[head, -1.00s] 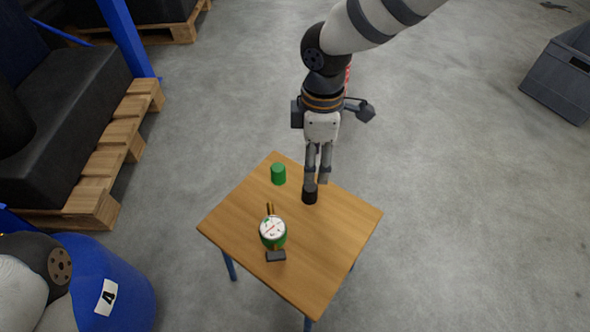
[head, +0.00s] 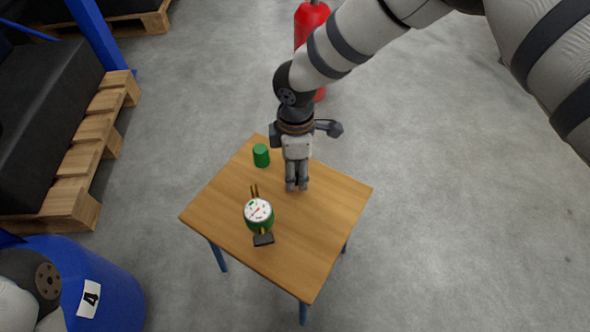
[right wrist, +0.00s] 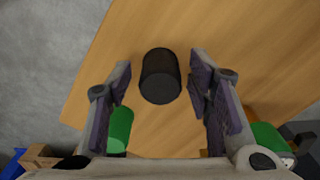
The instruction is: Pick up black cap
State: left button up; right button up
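The black cap (right wrist: 160,76) is a short dark cylinder on the wooden table (head: 325,215). In the right wrist view it shows between the two fingers of my right gripper (right wrist: 159,85), with a gap on each side. The fingers are open and hold nothing. In the head view my right gripper (head: 297,187) points down over the table and hides the cap. My left gripper is out of view; only part of the left arm shows at lower left.
A green cap (head: 261,156) stands near the table's back left edge. A green-bodied gauge (head: 258,211) with a white dial is nearer the front. A red extinguisher (head: 311,20) stands on the floor behind. A blue barrel (head: 110,285) is at lower left. The table's right side is clear.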

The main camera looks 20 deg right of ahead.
jog(key=c, duration=0.5)
jog(key=shift+c, duration=0.2)
jog(key=shift+r, duration=0.2)
notch_tip(320, 180, up, 2)
jog(key=shift+r+p, duration=0.25)
jog(key=shift+p, duration=0.15)
pick_arm(q)
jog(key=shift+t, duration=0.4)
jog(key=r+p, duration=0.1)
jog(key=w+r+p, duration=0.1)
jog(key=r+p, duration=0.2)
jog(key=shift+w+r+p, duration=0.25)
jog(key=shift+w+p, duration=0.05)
jog(key=shift+p, duration=0.1)
pick_arm(e)
jog(key=s+a+r, duration=0.2)
jog(key=s+r, duration=0.8)
jog(key=s, duration=0.4)
